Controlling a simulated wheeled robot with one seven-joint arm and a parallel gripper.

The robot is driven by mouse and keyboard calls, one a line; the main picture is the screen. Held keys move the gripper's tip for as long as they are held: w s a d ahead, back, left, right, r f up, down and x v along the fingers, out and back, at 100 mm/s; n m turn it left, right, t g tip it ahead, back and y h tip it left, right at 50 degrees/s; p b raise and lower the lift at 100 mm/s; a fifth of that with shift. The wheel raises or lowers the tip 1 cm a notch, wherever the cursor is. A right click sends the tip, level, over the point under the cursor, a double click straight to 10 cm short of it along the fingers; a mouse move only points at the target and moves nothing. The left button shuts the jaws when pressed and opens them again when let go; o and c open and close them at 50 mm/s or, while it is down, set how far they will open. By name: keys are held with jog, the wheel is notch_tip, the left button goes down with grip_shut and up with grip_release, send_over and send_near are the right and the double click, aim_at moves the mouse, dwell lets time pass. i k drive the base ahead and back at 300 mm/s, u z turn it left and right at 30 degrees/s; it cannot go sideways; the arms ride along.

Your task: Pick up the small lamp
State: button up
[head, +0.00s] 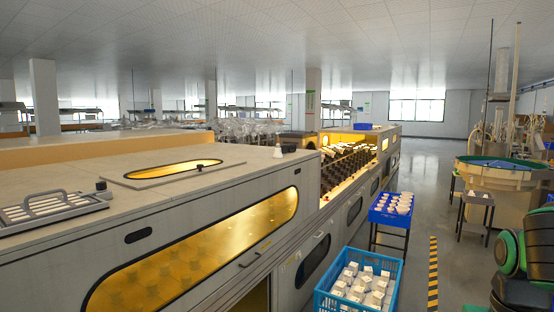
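A small white lamp-like piece (278,152) stands upright near the far right corner of the long pale machine's flat top (220,160). It is tiny at this distance, and I cannot make out its details. A dark piece (289,148) sits right beside or behind it; I cannot tell whether they touch. My gripper is not in view. Black and green rounded parts at the lower right edge look like my own arm, and nothing shows held there.
A tray of white pieces (48,208) lies on the machine top at left. Beyond the top is a lit bed of dark sockets (345,170). Blue crates of white pieces (391,220) (325,300) stand alongside. The aisle floor (425,190) is mostly clear; a round green-rimmed machine (500,172) stands right.

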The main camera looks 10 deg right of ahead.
aim_at(278, 154)
jog(key=z, duration=0.35)
jog(key=k, duration=0.45)
jog(key=z, duration=0.95)
jog(key=k, duration=0.85)
jog(key=z, duration=0.65)
jog(key=i, duration=1.7)
jog(key=u, duration=0.35)
jog(key=i, duration=1.2)
jog(key=u, duration=0.75)
jog(key=i, duration=1.05)
jog(key=u, duration=1.25)
jog(key=i, duration=0.9)
jog(key=u, duration=0.6)
